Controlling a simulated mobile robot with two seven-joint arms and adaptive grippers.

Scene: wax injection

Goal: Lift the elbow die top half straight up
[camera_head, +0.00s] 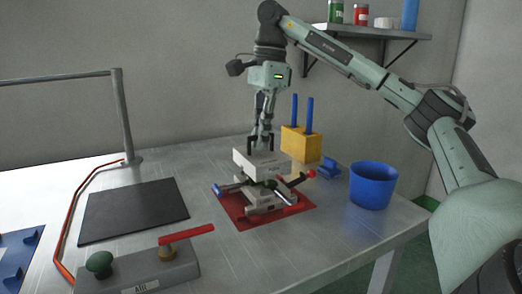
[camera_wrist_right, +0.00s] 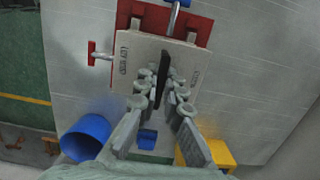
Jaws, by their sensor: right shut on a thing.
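The elbow die top half (camera_head: 247,164) is a pale grey block with a dark handle on top. My right gripper (camera_head: 262,140) points down from above and is shut on that handle. In the right wrist view, the fingers (camera_wrist_right: 164,86) close around the dark bar over the pale top face (camera_wrist_right: 127,66). Below the block, the grey lower die (camera_head: 258,208) sits on a red mat (camera_head: 304,213). Pins with blue and red ends stick out between them. The block appears above the lower parts, partly hiding them. My left gripper is out of view.
A yellow block (camera_head: 300,146) with two blue rods stands behind the die. A small blue piece (camera_head: 330,168) and a blue cup (camera_head: 372,187) are to the right. A black mat (camera_head: 133,211) and a grey unit (camera_head: 140,272) with a red lever are to the left.

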